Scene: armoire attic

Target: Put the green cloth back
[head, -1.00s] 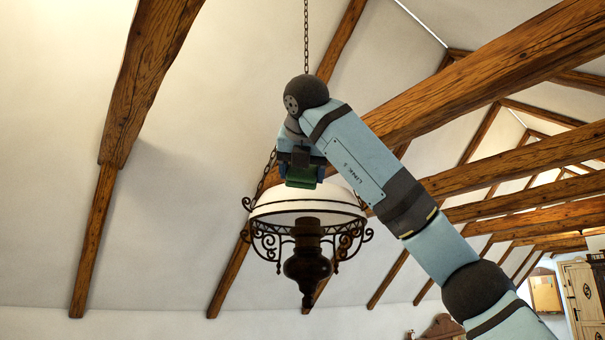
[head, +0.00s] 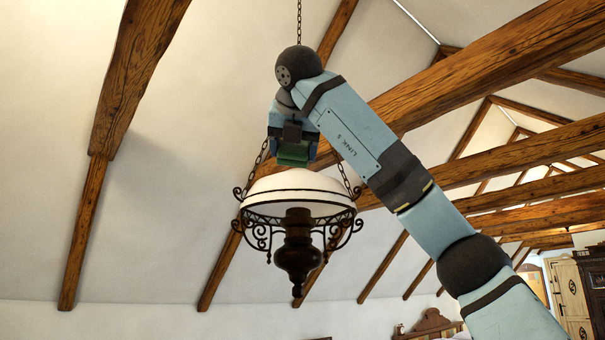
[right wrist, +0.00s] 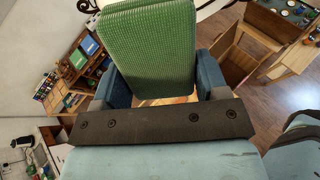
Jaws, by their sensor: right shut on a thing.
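The green cloth (right wrist: 150,50) is a folded, textured block held between the blue fingers of my right gripper (right wrist: 165,90) in the right wrist view. In the head view my right gripper (head: 293,150) points down, and a small part of the green cloth (head: 293,153) shows between its fingers. The gripper and cloth appear just above the white shade of the hanging lamp; I cannot tell how far apart they are in depth. My left gripper is not in view.
A hanging lamp (head: 297,195) with a white shade and scrolled dark metal hangs by chains. Large wooden beams (head: 470,75) cross the sloped ceiling. A cupboard (head: 570,295) stands far right. In the right wrist view, a cluttered shelf (right wrist: 75,75) and wooden furniture (right wrist: 245,50) lie below.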

